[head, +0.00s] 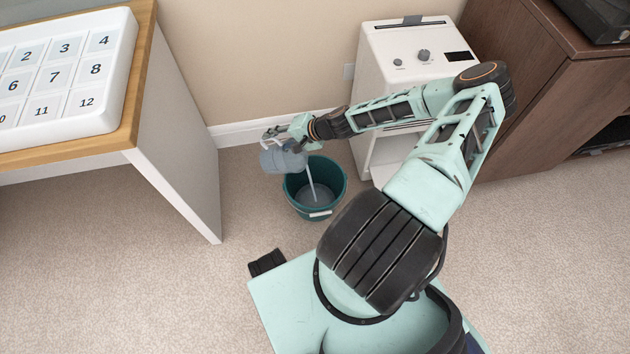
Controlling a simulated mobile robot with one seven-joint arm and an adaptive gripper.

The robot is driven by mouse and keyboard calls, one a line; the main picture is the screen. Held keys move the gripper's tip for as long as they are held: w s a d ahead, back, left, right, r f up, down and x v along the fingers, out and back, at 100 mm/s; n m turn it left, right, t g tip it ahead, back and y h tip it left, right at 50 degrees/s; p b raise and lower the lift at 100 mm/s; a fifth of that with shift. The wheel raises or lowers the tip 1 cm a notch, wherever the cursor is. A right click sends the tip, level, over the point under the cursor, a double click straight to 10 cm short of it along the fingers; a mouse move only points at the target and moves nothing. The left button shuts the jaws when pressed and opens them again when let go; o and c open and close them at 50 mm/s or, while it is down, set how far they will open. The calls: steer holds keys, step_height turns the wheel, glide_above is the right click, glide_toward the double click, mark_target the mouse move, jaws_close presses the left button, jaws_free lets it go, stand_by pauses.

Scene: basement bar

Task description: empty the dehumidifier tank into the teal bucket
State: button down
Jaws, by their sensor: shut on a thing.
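The dehumidifier tank (281,160) is a small grey-blue, see-through container, held tilted above the teal bucket (334,176). A pale stream of water runs from it down into the bucket. The bucket stands upright on the carpet, with some water showing in its bottom and a light handle grip at its front. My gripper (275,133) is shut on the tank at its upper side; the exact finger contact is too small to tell. The white dehumidifier (383,45) stands behind my arm, with an open recess low in its front, partly hidden by the arm.
A wood-edged table (147,70) with a white numbered organiser (70,75) stands at the left, its white side panel near the bucket. A brown cabinet (535,110) stands at the right. Carpet (235,265) is clear in front of the table.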

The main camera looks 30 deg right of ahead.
steer(key=shift+s+f+b, duration=0.1)
steer(key=shift+b, duration=0.25)
stand_by(0.3)
steer(key=shift+d+f+b, duration=0.1)
steer(key=shift+f+b, duration=0.05)
steer(key=shift+b, duration=0.2)
steer(key=shift+s+d+t+y, duration=0.1)
steer(key=shift+s+t+y, duration=0.05)
steer(key=shift+t+y, duration=0.15)
steer(key=shift+f+b, duration=0.2)
steer(key=shift+b, duration=0.35)
steer(key=shift+d+r, duration=0.1)
steer(key=shift+s+d+b, duration=0.1)
steer(key=shift+s+b, duration=0.1)
steer(key=shift+b, duration=0.3)
